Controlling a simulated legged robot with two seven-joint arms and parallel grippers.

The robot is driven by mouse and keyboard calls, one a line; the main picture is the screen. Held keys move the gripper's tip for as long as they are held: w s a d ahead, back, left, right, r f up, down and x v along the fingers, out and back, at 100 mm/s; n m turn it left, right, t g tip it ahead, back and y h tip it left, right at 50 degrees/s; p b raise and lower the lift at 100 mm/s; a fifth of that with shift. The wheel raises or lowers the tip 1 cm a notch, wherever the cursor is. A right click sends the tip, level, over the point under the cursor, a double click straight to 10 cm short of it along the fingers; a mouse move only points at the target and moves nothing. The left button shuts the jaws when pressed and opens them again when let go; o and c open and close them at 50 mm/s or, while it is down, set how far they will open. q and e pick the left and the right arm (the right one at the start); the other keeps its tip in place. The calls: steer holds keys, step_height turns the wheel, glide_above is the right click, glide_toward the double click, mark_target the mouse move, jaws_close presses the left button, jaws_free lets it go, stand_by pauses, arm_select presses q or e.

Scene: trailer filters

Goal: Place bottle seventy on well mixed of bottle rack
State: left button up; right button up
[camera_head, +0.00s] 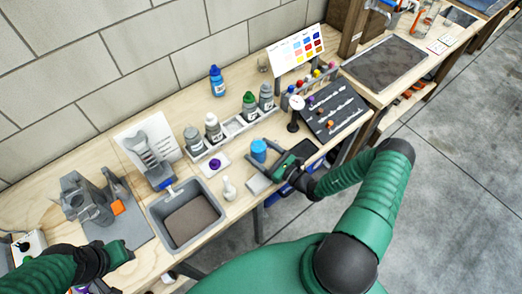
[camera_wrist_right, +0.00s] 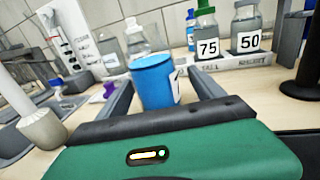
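A blue bottle (camera_head: 258,150) stands on the table in front of the bottle rack. In the right wrist view this blue bottle (camera_wrist_right: 152,80) carries a white label with part of a digit like a 7; the rest is turned away. My right gripper (camera_head: 261,161) is low over the table with its fingers on either side of the bottle. In the wrist view the right gripper (camera_wrist_right: 160,88) looks open, with a gap beside the bottle. The bottle rack (camera_head: 233,126) holds several bottles and has an empty space in the middle.
Bottles marked 75 (camera_wrist_right: 207,47) and 50 (camera_wrist_right: 247,40) stand in the rack. A grey bin (camera_head: 157,226), a small white bottle (camera_head: 229,188) and a purple-capped item (camera_head: 215,163) lie left of the right gripper. A sloped dark board (camera_head: 335,108) is to the right.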

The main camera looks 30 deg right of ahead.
steer(key=shift+a, duration=0.45)
steer(key=c, duration=1.2)
steer(key=shift+d, duration=0.3)
jaws_close()
steer(key=shift+a, duration=0.1)
